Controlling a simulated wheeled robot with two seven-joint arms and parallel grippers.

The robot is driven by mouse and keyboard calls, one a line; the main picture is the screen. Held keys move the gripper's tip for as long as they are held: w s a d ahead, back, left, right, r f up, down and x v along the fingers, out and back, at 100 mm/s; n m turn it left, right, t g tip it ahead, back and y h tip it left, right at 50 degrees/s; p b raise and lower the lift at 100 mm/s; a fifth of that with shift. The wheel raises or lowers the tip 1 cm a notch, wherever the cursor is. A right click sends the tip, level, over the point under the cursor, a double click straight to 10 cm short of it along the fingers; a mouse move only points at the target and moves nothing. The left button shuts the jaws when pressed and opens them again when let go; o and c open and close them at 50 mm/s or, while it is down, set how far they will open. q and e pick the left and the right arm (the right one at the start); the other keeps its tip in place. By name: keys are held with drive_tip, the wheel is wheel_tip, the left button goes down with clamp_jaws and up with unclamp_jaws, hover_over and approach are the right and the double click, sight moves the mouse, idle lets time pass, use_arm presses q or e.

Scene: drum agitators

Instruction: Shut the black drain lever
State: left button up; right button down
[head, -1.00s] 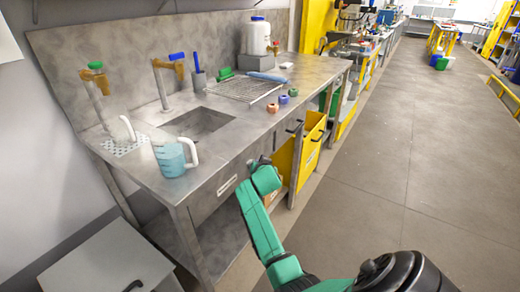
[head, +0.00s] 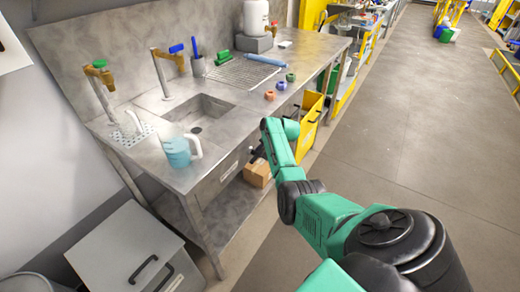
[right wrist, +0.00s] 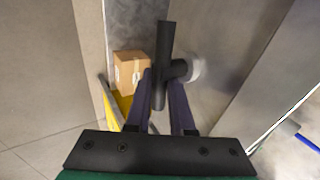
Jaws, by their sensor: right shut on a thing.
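The black drain lever (right wrist: 166,45) shows in the right wrist view as a dark bar, upright in the picture. A short black stub joins it to a pale round fitting (right wrist: 194,70) at its right. My right gripper (right wrist: 161,88) is shut on the lever, with one finger on each side of its lower part. In the head view my right gripper (head: 257,153) is a small dark shape under the front edge of the steel sink bench (head: 222,165). The lever cannot be made out there. My left gripper is not in view.
A cardboard box (head: 257,173) sits below the bench near my right gripper, beside a yellow cabinet (head: 309,120). A measuring jug of blue liquid (head: 178,152) stands on the bench by the sink (head: 205,110). The floor at right is clear.

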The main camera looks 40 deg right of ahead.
drive_tip(key=shift+f+y+b, duration=0.2)
drive_tip(key=shift+y+b, duration=0.25)
drive_tip(key=shift+y, duration=0.15)
drive_tip(key=shift+m, duration=0.3)
drive_tip(key=c, duration=1.1)
unclamp_jaws()
drive_tip(key=shift+r, duration=0.1)
